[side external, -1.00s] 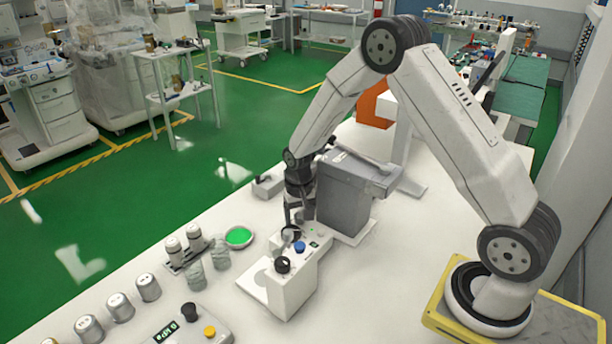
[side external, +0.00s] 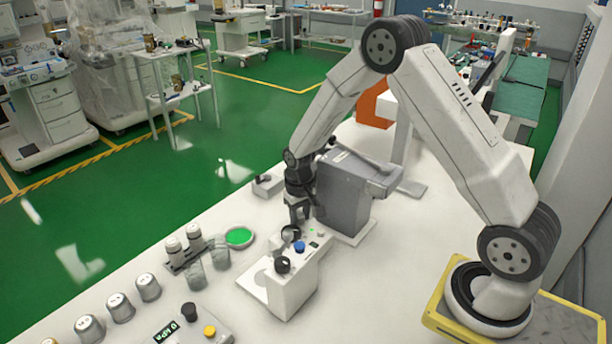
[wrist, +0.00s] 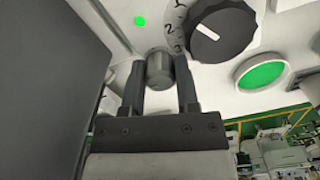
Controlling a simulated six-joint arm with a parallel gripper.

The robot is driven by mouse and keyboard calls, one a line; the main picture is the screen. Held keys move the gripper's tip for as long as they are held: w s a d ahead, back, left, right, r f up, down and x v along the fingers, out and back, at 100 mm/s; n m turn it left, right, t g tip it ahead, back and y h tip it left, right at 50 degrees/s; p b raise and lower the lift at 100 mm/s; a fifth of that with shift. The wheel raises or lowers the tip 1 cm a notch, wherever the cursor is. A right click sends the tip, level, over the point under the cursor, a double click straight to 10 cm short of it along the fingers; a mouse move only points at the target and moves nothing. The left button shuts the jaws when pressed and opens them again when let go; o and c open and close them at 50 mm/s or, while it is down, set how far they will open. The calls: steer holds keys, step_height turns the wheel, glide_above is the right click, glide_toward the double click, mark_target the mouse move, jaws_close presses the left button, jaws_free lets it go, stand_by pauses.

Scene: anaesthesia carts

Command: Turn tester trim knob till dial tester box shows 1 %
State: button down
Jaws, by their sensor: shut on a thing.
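The white tester box (side external: 285,285) stands on the bench, with a blue button (side external: 300,247) and black knobs on it. My gripper (side external: 295,222) points down at its far end. In the wrist view, my gripper (wrist: 158,72) is shut on a small grey ribbed knob (wrist: 159,70), one finger on each side. Beside it is a large black dial knob (wrist: 220,32) with a white pointer line and a numbered scale; 2 and 3 are partly readable. The exact reading cannot be told. A green light (wrist: 140,21) shows on the white face.
A grey box (side external: 345,190) stands close beside my gripper. A round green-topped dish (side external: 238,237), weights and cups (side external: 193,272) stand to the left. A panel with a kPa display (side external: 168,328) is at the front.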

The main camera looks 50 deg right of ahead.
steer(key=shift+n, duration=0.3)
